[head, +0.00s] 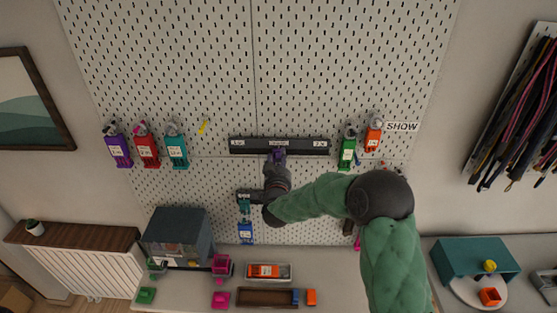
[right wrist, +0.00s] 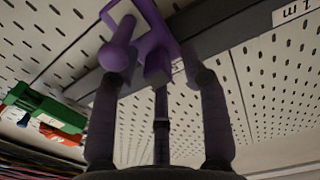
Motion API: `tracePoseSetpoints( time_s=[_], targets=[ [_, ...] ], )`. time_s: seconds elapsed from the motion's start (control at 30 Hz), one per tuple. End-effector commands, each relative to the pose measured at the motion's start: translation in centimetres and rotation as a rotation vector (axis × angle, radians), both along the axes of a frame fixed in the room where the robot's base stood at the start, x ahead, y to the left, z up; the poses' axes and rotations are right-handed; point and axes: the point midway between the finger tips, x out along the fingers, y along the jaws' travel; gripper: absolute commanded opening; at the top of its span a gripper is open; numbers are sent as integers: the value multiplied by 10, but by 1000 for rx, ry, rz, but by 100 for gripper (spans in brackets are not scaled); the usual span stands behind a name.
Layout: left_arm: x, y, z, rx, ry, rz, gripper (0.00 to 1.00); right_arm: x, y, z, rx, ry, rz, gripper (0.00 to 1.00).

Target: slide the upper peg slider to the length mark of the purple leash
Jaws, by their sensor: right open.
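The upper rail (head: 310,147) is a dark bar across the pegboard with white length labels at its left, middle and right. The purple upper peg slider (head: 278,153) sits near the rail's middle; in the right wrist view its purple body and round-ended peg (right wrist: 118,55) are close up. My right gripper (head: 277,168) is just below the slider. In the right wrist view its open fingers (right wrist: 160,82) stand on either side of the slider; contact is unclear. A purple tag (head: 118,150), perhaps for the purple leash, hangs at the far left.
Red (head: 148,150) and teal (head: 177,152) tags hang left; green (head: 347,152) and orange (head: 374,139) tags hang right. A table (head: 205,300) below holds trays and boxes. Cords (head: 523,115) hang at the far right.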

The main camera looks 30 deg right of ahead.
Motion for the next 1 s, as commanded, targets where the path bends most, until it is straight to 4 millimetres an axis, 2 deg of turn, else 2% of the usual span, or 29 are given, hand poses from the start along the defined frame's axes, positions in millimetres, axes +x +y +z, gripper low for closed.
tracePoseSetpoints(
  time_s=[0.07, 0.2, 0.23, 0.43, 0.53, 0.67, 0.9, 1.0],
  targets=[
    [0, 0, 0, 0, 0, 0, 40, 0, 0, 0, 0, 0, 0, 45],
    [0, 0, 0, 0, 0, 0, 40, 0, 0, 0, 0, 0, 0, 6],
    [0, 0, 0, 0, 0, 0, 40, 0, 0, 0, 0, 0, 0, 0],
    [0, 0, 0, 0, 0, 0, 40, 1, 1, 2, -1, -3, 0, 0],
    [0, 0, -3, 0, 0, 0, 40, 7, 10, 2, -2, -7, 2, 0],
    [0, 0, -9, 0, 0, 0, 40, 23, 37, 2, -2, -11, 5, 0],
    [0, 0, -16, 0, 0, 0, 40, 59, 95, 5, -2, -13, 3, 0],
    [0, 0, -16, 0, 0, 0, 40, 69, 111, 6, -2, -13, 0, 0]
  ],
)
